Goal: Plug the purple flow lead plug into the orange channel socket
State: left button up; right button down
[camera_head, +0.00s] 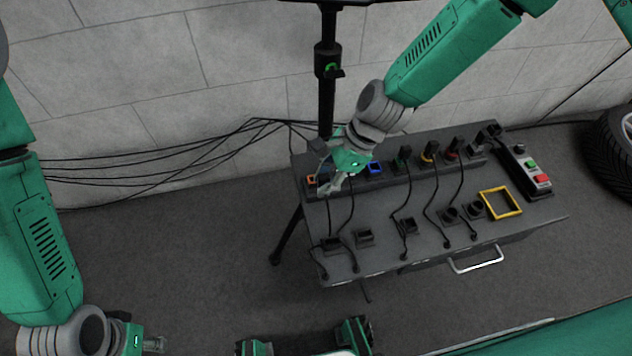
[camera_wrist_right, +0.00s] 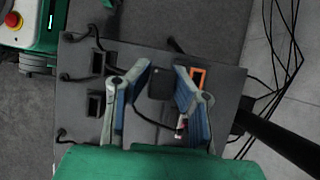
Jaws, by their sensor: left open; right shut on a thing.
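The orange channel socket (camera_head: 311,180) is at the left end of the bench's raised strip. In the wrist view its orange frame (camera_wrist_right: 197,77) shows just behind the right-hand finger, partly covered. My right gripper (camera_head: 333,183) is low over the strip, close beside this socket. In the wrist view its two fingers (camera_wrist_right: 162,95) stand either side of a dark plug (camera_wrist_right: 160,86), on which it is shut. My left gripper (camera_head: 150,343) is at the bottom left, open, well away from the bench.
A blue-framed socket (camera_head: 375,168) lies right of the right gripper; several plugs with black leads stand farther right. A yellow frame (camera_head: 500,203) and a button box (camera_head: 527,172) are at the right end. A black post (camera_head: 327,90) rises behind. Loose cables (camera_head: 200,150) run left.

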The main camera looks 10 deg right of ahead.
jog(key=shift+w+a+b, duration=0.15)
jog(key=shift+w+b, duration=0.2)
jog(key=shift+w, duration=2.8)
jog(key=shift+f, duration=0.1)
jog(key=shift+f, duration=0.35)
jog(key=shift+f, duration=0.1)
jog(key=shift+f+b, duration=0.6)
jog(key=shift+f, duration=0.8)
jog(key=c, duration=1.3)
grip_release()
jog(key=shift+c, duration=0.2)
